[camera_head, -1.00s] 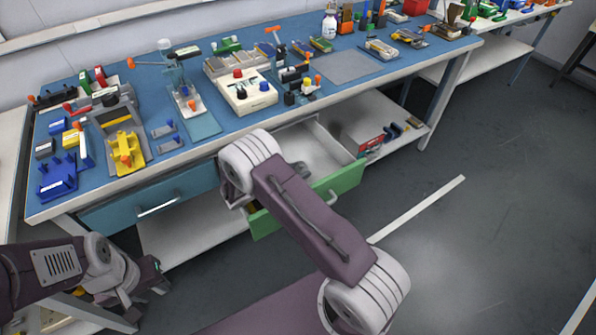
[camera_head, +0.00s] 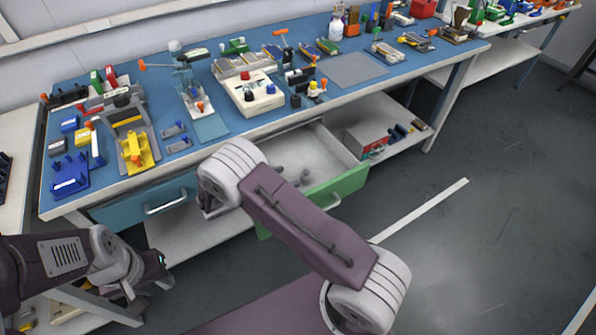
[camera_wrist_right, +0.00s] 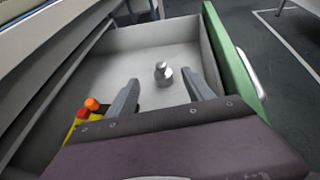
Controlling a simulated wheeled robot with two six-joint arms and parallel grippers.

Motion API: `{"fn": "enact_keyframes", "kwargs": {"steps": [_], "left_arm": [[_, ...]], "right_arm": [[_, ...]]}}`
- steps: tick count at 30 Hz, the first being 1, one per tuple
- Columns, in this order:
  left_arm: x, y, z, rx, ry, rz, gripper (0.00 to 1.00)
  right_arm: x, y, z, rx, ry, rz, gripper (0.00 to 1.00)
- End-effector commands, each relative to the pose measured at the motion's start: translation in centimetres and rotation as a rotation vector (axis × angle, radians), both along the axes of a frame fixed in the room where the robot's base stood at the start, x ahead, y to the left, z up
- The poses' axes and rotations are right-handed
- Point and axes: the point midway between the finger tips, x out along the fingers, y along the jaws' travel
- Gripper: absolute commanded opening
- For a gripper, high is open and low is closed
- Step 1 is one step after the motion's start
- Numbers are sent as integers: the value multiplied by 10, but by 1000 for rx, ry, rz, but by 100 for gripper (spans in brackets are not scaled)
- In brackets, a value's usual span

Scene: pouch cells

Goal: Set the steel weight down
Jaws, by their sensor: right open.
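The steel weight (camera_wrist_right: 162,75) is a small shiny cylinder with a knob on top. It stands upright on the drawer floor in the right wrist view. My right gripper (camera_wrist_right: 160,79) is open, with its two grey fingers apart and the weight showing between their tips. I cannot tell how far the tips are from it. In the head view my right arm hides most of that gripper, and small grey shapes (camera_head: 303,177) show in the drawer. My left gripper (camera_head: 154,275) is low at the left, beside the bench; its jaws are too small to read.
The open drawer (camera_head: 340,190) has a green front and pale walls. Yellow and orange items (camera_wrist_right: 88,108) are at its left in the wrist view. The blue bench top (camera_head: 235,128) above is crowded with fixtures. A closed blue drawer (camera_head: 120,209) is to the left.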

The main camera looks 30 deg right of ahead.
Motion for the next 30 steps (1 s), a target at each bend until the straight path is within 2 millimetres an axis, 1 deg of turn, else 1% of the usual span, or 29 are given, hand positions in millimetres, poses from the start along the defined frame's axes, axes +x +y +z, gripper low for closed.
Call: {"fn": "enact_keyframes", "kwargs": {"steps": [1,3,8,22,23,25,26,28,29,30], "left_arm": [[0,0,4,0,0,0,36],[0,0,5,0,0,0,36],[0,0,6,0,0,0,36],[0,0,6,0,0,0,36],[0,0,6,0,0,0,36],[0,0,6,0,0,0,36],[0,0,6,0,0,0,36],[0,0,7,0,0,0,36],[0,0,7,0,0,0,36],[0,0,7,0,0,0,36]], "right_arm": [[-2,10,6,0,-1,4,61],[-5,20,10,0,-1,3,61],[-9,32,14,-1,-2,1,61],[-9,32,15,-1,-2,-2,61],[-9,32,15,0,-2,-3,61],[-8,24,17,2,-7,-24,61],[-5,19,23,12,-23,-41,61],[5,2,50,48,-86,-95,61],[5,-10,66,64,-115,-129,61],[-2,-29,86,90,-144,-195,61]]}}
